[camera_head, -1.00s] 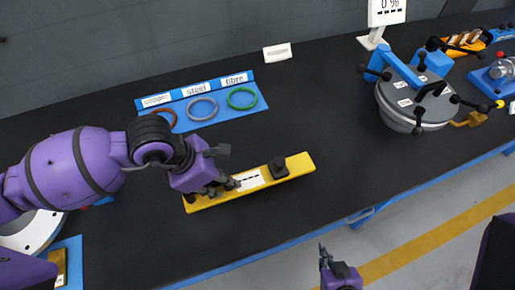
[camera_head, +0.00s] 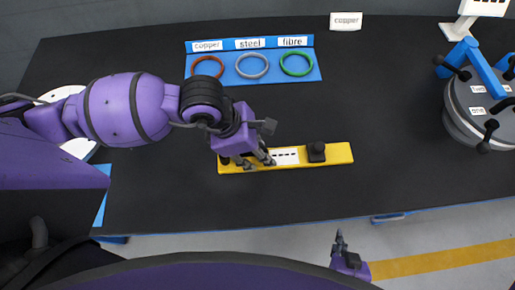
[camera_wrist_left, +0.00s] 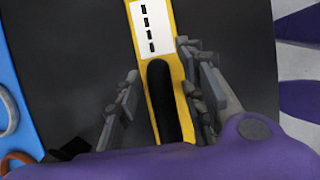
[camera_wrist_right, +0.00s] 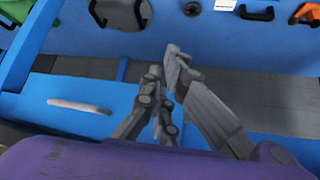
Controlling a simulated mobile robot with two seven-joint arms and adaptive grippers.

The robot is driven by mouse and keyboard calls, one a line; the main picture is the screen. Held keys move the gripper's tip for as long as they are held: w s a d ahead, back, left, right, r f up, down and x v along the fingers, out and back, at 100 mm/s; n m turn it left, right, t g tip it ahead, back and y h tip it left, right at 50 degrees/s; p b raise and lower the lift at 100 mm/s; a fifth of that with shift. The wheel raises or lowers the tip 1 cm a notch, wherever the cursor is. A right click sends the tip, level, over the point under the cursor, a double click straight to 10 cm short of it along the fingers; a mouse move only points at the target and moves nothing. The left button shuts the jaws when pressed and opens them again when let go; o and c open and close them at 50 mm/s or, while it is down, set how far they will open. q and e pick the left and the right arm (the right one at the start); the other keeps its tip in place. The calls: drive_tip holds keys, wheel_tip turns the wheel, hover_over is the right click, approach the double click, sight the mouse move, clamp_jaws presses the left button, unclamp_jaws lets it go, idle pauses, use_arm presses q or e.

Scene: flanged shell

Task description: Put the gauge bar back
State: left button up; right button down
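The yellow bar (camera_head: 340,153), which looks like the gauge bar, lies flat on the black bench top, with a white marked label (camera_head: 285,156) and a black knob (camera_head: 316,152) on it. My left gripper (camera_head: 256,161) is over its left part. In the left wrist view, the left gripper (camera_wrist_left: 160,90) is open, its fingers on either side of a black handle (camera_wrist_left: 163,100) on the bar, with gaps showing. My right gripper (camera_head: 338,240) is beyond the bench's front edge; in the right wrist view (camera_wrist_right: 165,68) its fingertips are nearly together, with nothing held.
A blue rack (camera_head: 231,80) with copper, steel and fibre rings is behind the bar. A grey round vessel (camera_head: 470,113) with black handles stands at the right. The bench is clear between the bar and vessel.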

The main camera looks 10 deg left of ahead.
use_arm(q)
drive_tip(key=v, duration=1.2)
drive_tip(key=shift+d+r, duration=0.1)
drive_tip(key=shift+r, duration=0.05)
